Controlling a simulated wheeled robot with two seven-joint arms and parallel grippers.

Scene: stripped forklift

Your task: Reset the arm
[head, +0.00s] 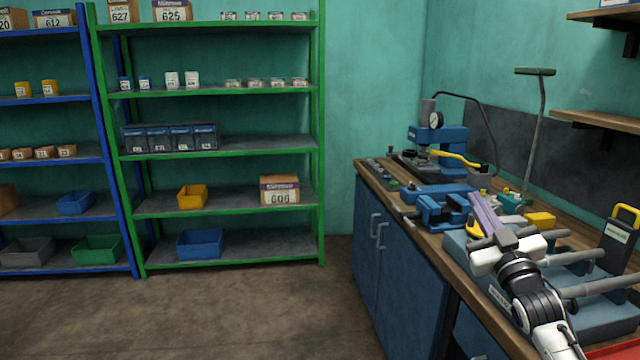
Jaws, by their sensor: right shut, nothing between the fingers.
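My right arm comes in from the lower right and reaches over the workbench. My right gripper (480,204) points away from me, up and to the left in the picture. Its fingers are shut and hold nothing. It appears above the grey-blue fixture on the bench, just right of a blue vise (440,210); whether it touches anything cannot be told. My left gripper is not in view.
The wooden-topped workbench (400,190) carries a blue press (440,140), a yellow block (540,219) and a grey-blue fixture with rods (590,310). Green (225,204) and blue (50,162) shelves stand at the left. The floor (230,310) before them is clear.

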